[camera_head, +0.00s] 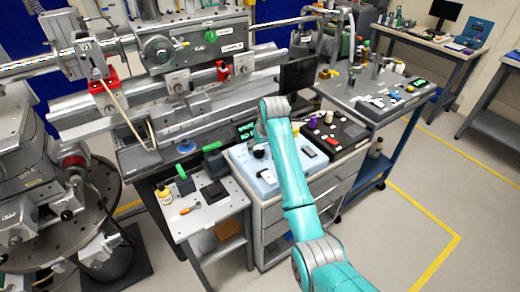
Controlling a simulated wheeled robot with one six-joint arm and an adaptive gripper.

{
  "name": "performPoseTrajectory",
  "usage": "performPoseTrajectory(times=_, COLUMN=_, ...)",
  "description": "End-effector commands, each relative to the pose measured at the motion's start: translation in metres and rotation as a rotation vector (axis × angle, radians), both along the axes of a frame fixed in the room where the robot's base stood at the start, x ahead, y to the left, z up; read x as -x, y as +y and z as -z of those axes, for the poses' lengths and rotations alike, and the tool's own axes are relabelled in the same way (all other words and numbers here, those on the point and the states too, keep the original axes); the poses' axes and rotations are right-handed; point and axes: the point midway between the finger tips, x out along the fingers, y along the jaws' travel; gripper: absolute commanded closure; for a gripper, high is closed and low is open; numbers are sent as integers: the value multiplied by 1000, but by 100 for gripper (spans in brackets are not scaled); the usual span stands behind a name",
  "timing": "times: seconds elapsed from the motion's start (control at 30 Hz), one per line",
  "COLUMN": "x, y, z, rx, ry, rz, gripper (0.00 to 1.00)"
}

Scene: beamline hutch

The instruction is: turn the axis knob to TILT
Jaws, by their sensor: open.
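My teal arm reaches from the lower right up to a grey wrist joint at the control bench (262,222). My gripper cannot be made out; the wrist and forearm cover the place where it would be. A pale blue panel (240,160) lies on the bench top, partly behind my arm. A small dark round part shows on or above this panel beside my wrist; I cannot tell if it is the axis knob. A black control box (347,131) with small coloured parts sits right of my forearm. No TILT marking is readable.
A blue-framed table (345,92) with instruments stands to the right. Large rail machinery fills the back left. Floor at the right is clear.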

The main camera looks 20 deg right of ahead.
Motion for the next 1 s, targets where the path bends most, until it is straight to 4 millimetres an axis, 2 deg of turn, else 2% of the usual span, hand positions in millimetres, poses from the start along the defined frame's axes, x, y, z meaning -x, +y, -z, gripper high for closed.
performPoseTrajectory(times=0.2, x=-8, y=1, z=19, rx=0, ry=0, rz=0, gripper=27)
performPoseTrajectory(times=0.57, x=-10, y=1, z=22, rx=0, ry=-1, rz=0, gripper=27)
performPoseTrajectory(times=0.8, x=-9, y=1, z=22, rx=0, ry=-1, rz=0, gripper=87)
performPoseTrajectory(times=1.0, x=-9, y=1, z=22, rx=0, ry=-1, rz=-5, gripper=87)
